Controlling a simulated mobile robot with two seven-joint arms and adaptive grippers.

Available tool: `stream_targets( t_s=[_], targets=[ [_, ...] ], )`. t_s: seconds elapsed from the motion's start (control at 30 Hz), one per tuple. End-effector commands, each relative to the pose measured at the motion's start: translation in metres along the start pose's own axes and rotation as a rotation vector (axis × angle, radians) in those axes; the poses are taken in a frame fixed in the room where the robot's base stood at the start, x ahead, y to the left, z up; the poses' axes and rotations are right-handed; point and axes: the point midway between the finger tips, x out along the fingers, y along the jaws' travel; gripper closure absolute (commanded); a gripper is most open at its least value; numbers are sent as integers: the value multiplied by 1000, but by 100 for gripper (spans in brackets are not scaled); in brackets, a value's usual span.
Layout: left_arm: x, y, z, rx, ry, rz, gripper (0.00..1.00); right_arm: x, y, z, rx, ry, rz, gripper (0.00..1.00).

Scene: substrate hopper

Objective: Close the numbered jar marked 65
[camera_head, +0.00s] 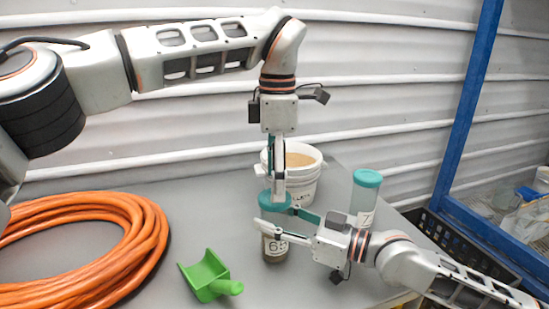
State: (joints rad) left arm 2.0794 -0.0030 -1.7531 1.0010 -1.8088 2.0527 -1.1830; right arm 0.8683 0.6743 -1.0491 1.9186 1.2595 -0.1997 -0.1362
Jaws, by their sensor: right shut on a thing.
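The jar marked 65 (275,249) stands on the grey table, its label partly covered by my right gripper. My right gripper (270,226) comes in from the right and is shut on the jar's upper body. A teal lid (275,202) is at the jar's top; whether it is seated or just above the rim cannot be told. My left gripper (279,192) points straight down, with its fingertips at the lid. Its fingers are seen edge-on, so I cannot tell whether they grip the lid.
A white bucket of tan material (303,180) stands behind the jar. Another teal-lidded jar (365,197) stands to the right. A green scoop (208,277) lies in front, and a coiled orange hose (150,240) lies at left. A blue frame post (468,105) rises at right.

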Motion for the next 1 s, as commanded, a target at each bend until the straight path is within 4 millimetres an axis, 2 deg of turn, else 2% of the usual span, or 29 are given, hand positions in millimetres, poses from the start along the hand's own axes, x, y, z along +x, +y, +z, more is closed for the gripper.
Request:
stream_targets(
  t_s=[1.0],
  targets=[
    [-31,0,-2,-1940,1,-11,39,0,0,0,0,1,0,100]
  ],
)
